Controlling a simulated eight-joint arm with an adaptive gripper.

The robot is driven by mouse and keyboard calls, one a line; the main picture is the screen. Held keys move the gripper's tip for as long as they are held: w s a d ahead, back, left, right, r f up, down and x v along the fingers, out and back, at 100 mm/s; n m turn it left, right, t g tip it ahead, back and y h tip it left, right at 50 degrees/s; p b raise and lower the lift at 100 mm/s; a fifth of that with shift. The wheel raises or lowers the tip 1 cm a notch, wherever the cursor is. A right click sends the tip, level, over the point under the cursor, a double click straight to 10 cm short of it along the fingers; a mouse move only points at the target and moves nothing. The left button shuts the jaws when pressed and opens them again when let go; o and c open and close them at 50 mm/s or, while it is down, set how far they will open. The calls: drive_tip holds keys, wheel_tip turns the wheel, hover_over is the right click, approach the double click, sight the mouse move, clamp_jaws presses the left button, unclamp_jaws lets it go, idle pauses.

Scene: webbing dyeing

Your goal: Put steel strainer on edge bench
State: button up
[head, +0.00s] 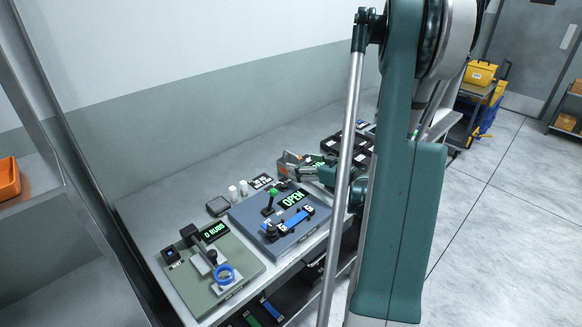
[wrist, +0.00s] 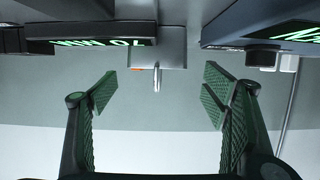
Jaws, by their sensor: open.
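The grey bench (head: 180,200) runs along the wall in the head view. I cannot make out the steel strainer for certain. A grey metal box-like piece (wrist: 172,45) with a small upright bar shows ahead of my gripper in the wrist view; I cannot tell whether it is the strainer. My gripper (wrist: 160,92) is open, its green ribbed fingers wide apart with nothing between them. The small bar lies between the fingers' lines, beyond the tips. In the head view my arm largely hides the gripper over the bench's far part.
A green-grey board (head: 240,292) reading "0 RUBS" and a blue-grey board (head: 305,243) reading "OPEN" sit on the bench's near part. Small white containers (head: 233,192) stand behind. Dark lit units (wrist: 90,35) show in the wrist view. An orange bin (head: 8,178) is at far left.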

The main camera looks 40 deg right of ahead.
sight(284, 158)
drive_tip(key=shift+f, duration=0.2)
drive_tip(key=shift+x, duration=0.9)
drive_tip(key=shift+w, duration=0.4)
drive_tip(key=shift+f, duration=0.1)
drive_tip(key=shift+b+x, duration=0.85)
drive_tip(key=shift+x, duration=1.75)
drive_tip(key=shift+d, duration=0.15)
drive_tip(key=c, duration=1.1)
drive_tip(key=shift+r, duration=0.3)
drive_tip(key=shift+c, duration=0.2)
